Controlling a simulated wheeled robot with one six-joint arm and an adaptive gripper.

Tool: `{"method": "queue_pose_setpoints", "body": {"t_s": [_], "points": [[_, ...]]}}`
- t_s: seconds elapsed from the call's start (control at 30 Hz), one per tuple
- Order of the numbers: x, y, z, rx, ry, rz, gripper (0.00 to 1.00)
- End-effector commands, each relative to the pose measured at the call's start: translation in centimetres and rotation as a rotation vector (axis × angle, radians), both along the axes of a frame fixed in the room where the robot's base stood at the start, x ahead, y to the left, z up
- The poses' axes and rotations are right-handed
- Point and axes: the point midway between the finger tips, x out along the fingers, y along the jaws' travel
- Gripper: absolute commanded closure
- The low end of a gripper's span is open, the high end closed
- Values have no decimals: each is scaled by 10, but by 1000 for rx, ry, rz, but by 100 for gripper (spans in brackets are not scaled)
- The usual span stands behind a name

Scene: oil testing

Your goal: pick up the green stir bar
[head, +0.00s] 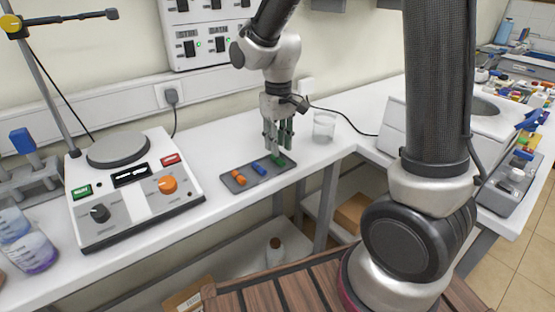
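A dark grey tray (229,184) lies on the white bench and holds stir bars in a row. The green stir bar (279,161) is at the tray's right end. A blue stir bar (259,168) is in the middle and an orange one (239,177) is at the left. My gripper (278,150) points down right above the green stir bar, with its fingers apart on either side. The fingertips partly cover the bar. I cannot tell whether they touch it.
A hotplate stirrer (131,190) stands left of the tray, with a stand rod at its back. A glass beaker (324,127) stands right of my gripper. Beakers with liquid (31,252) are at the far left. The bench's front edge is close to the tray.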

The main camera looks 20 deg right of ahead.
Motion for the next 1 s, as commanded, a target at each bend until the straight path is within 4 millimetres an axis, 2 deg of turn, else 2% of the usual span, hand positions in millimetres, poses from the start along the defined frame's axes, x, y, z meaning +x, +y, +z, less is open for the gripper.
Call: {"method": "queue_pose_setpoints", "body": {"t_s": [0.1, 0.3, 0.53, 0.67, 1.0], "points": [[-1, 2, -21, -2, 6, 0, 73], [0, 2, -41, -1, 2, 0, 73], [0, 2, -42, 0, 0, 0, 73], [0, 2, -42, 0, 0, 0, 97], [1, 2, -41, 0, 0, 0, 97]]}}
